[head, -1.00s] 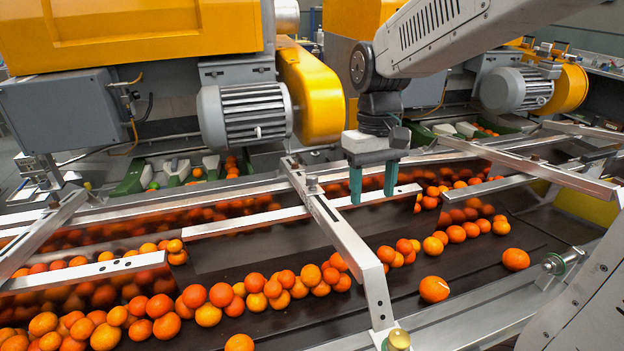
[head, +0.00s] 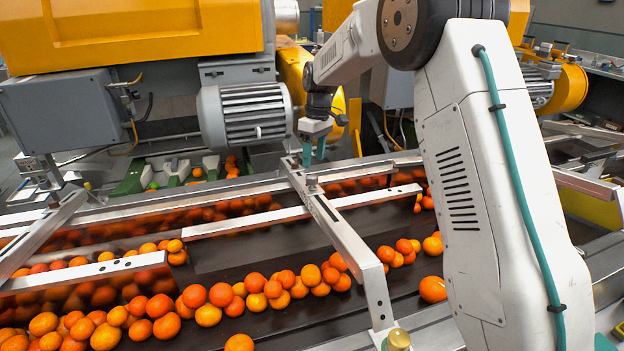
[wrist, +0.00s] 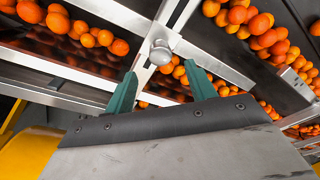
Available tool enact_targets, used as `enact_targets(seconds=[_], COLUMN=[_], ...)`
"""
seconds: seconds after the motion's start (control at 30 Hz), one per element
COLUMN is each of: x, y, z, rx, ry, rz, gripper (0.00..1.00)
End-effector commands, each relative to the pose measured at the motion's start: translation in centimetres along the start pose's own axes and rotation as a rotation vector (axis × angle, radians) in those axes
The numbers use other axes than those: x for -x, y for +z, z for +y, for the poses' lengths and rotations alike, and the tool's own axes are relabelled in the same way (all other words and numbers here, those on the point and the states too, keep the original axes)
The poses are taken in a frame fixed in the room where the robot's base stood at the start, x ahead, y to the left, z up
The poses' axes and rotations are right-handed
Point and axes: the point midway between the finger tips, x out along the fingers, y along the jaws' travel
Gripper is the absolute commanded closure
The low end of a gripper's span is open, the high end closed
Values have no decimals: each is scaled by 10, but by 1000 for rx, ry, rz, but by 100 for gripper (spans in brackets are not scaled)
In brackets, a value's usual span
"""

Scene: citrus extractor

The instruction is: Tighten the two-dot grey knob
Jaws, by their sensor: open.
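A small grey knob (wrist: 160,52) sits on the metal crossbar in the wrist view, ahead of my fingertips and roughly between them. It also shows in the head view (head: 312,182), on the crossbar below my gripper; dots on it are too small to tell. My gripper (head: 314,154) has two green fingers and hangs just above the far end of that crossbar. In the wrist view my gripper (wrist: 162,76) is open and empty, with a wide gap between the fingers. I see no contact between the fingers and the knob.
The crossbar (head: 335,225) spans a dark conveyor (head: 300,330) carrying many oranges (head: 255,283). A brass-coloured knob (head: 398,340) is at its near end. A grey motor (head: 245,115) stands close behind my gripper on the left. Metal guide rails (head: 250,218) run along the conveyor.

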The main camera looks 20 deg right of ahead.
Motion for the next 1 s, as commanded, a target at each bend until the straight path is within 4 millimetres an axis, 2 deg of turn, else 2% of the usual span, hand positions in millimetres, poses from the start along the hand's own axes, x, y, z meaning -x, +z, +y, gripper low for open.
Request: enact_targets(seconds=[0.5, 0.63, 0.87, 0.9, 1.0], x=[-69, -76, -78, -78, -78], y=[1, 1, 1, 1, 1], z=[-1, -1, -1, -1, -1], rx=[8, 7, 7, 7, 7], ry=[-2, -2, -2, -2, -2], rz=[-3, -3, -2, -2, -2], gripper=[45, 45, 45, 47, 75])
